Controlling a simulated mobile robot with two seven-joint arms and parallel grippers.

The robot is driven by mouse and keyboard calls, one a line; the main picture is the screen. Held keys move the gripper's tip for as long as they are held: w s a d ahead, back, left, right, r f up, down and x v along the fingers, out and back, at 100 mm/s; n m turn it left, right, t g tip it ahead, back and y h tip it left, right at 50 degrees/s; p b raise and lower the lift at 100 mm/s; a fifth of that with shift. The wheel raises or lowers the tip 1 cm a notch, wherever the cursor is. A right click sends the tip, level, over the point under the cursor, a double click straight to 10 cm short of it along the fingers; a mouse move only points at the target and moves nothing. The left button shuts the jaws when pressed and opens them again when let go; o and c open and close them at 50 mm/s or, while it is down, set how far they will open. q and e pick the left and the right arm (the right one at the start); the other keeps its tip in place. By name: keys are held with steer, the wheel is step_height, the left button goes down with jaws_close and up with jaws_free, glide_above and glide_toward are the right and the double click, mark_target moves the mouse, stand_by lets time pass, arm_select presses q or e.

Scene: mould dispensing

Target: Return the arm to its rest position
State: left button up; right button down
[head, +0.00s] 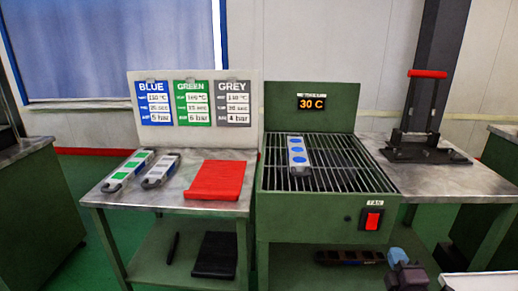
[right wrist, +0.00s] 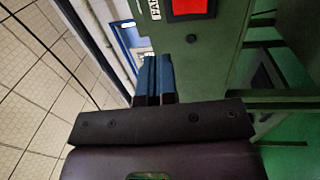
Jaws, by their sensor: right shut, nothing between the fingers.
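My right gripper (head: 397,256) shows at the bottom right of the head view, low in front of the green bench. In the right wrist view its two blue fingers (right wrist: 155,62) are together, with nothing between them. It is apart from the bench front, where the red fan switch (head: 372,219) sits; the switch also shows in the wrist view (right wrist: 188,7). My left gripper is not in view. A grey mould with blue cavities (head: 297,155) lies on the wire grill (head: 340,178) of the bench, below a display reading 30 C (head: 311,103).
On the left table are a green-marked mould (head: 129,170), a grey mould (head: 160,171) and a red tray (head: 216,180). A sign board (head: 193,138) stands behind them. A press with a red handle (head: 428,74) stands on the right table.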

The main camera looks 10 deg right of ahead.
arm_select(q)
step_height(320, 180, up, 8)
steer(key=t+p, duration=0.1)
steer(key=p, duration=0.8)
arm_select(e)
steer(key=s+a+f+m+g+y, duration=0.1)
steer(key=s+a+m, duration=0.3)
steer(key=s, duration=0.6)
steer(key=s+a+f+m+g+y, duration=0.2)
steer(key=s+a+f+m+g, duration=0.1)
steer(key=s, duration=0.7)
steer(key=s+a+f+m+g+y, duration=0.1)
steer(key=s+a+f+m+g, duration=0.2)
steer(key=s+a+m, duration=0.4)
steer(key=s+a, duration=0.1)
steer(key=s, duration=0.2)
steer(key=shift+g+y, duration=0.3)
steer(key=shift+g, duration=0.1)
